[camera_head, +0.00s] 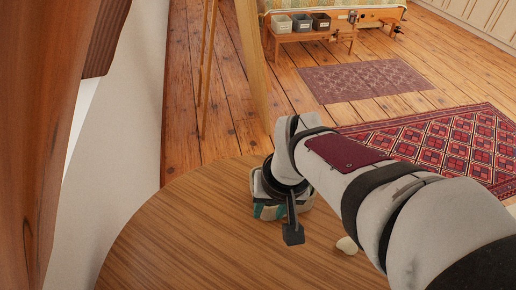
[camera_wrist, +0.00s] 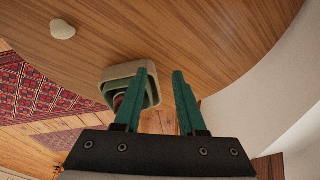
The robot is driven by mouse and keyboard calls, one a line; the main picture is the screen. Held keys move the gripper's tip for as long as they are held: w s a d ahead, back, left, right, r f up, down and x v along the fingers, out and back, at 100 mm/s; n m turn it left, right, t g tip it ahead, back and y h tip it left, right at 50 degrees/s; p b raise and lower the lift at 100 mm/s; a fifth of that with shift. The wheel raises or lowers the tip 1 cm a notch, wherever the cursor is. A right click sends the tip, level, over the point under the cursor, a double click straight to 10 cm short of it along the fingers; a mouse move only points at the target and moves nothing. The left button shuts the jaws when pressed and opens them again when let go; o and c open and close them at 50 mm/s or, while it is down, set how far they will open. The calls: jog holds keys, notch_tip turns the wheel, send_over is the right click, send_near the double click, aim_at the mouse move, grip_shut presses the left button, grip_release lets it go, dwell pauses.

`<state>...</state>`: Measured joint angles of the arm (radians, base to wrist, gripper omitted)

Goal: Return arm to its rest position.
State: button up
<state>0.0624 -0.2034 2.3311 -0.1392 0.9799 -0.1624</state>
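My arm reaches in from the lower right in the head view, over a round wooden table (camera_head: 190,245). My gripper (camera_wrist: 160,72) shows two teal fingers in the wrist view, spread apart with a clear gap between the tips. I see nothing held between them. A small pale green-grey square container (camera_wrist: 115,73) is on the table beyond the fingers; the left finger overlaps it in the picture. Something reddish inside it is mostly hidden. In the head view my wrist hides most of that area. I cannot tell whether a finger touches the container.
A pale, rounded, stone-like thing (camera_head: 347,245) lies on the table near my arm; it also shows in the wrist view (camera_wrist: 62,29). A wooden post (camera_head: 252,55) stands past the table's far edge. Beyond are rugs (camera_head: 440,145) and a low bench (camera_head: 312,36) with several small bins. The table's left part is clear.

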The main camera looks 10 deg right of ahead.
jog(key=s+a+m+g+y, duration=0.1)
jog(key=s+a+m+g, duration=0.1)
jog(key=s, duration=1.1)
jog(key=shift+s+a+m, duration=0.25)
jog(key=shift+a+m, duration=0.25)
